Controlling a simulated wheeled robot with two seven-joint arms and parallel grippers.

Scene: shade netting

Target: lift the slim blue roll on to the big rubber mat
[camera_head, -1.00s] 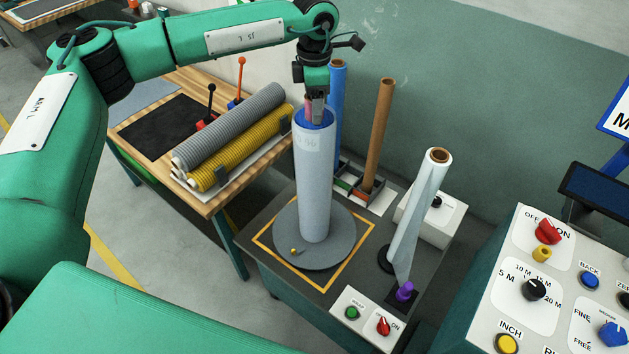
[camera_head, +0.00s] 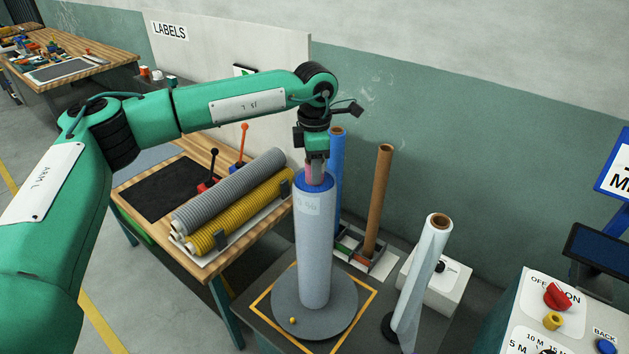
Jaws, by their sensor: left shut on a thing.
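A tall pale grey-white wrapped roll (camera_head: 314,250) with a blue top end stands upright on the round grey turntable (camera_head: 342,318). My left gripper (camera_head: 316,178) points down at its top and is shut on the roll's upper end; the exact grip is partly hidden. A slimmer plain blue roll (camera_head: 338,160) stands upright just behind, beside a brown tube (camera_head: 378,195), partly hidden by my gripper and the wrapped roll. A black rubber mat (camera_head: 160,188) lies flat on the wooden table to the left. My right gripper is out of view.
A grey ribbed roll (camera_head: 230,190) and a yellow ribbed roll (camera_head: 245,207) lie between the mat and the turntable. A film roll (camera_head: 420,270) stands at right, near a control panel (camera_head: 520,310). Another bench (camera_head: 105,75) with a mat stands far left.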

